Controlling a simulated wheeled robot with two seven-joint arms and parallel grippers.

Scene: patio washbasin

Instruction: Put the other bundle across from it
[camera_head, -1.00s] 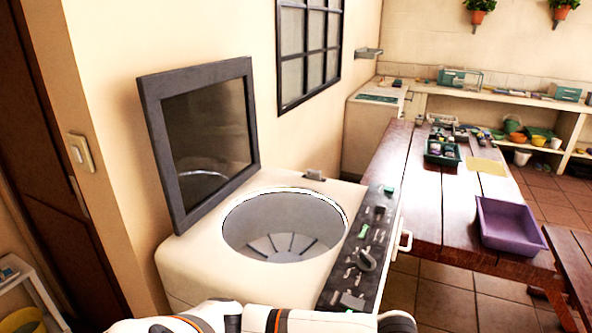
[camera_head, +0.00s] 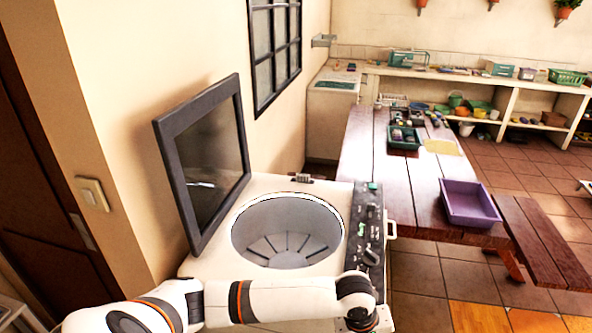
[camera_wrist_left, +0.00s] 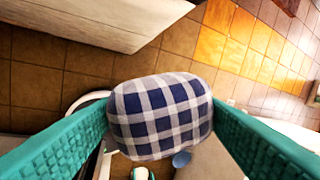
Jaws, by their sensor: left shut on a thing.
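A bundle of blue and white checked cloth (camera_wrist_left: 160,115) is held between the green fingers of my left gripper (camera_wrist_left: 160,118) in the left wrist view. The fingers press on both its sides, and it hangs over the tiled floor. In the head view my left arm crosses in front of the washing machine (camera_head: 215,268), and its gripper is out of the frame at the bottom. The machine's lid (camera_head: 205,165) stands open against the wall. The round drum (camera_head: 288,230) shows a finned bottom, and I see no other bundle in it. Its near side is partly hidden.
A control panel (camera_head: 369,225) runs along the machine's right side. A wooden table (camera_head: 380,175) holds a purple tub (camera_head: 470,203), a green basket (camera_head: 404,138) and a yellow cloth (camera_head: 441,147). A bench (camera_head: 543,240) stands to its right. Open tiled floor lies at the lower right.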

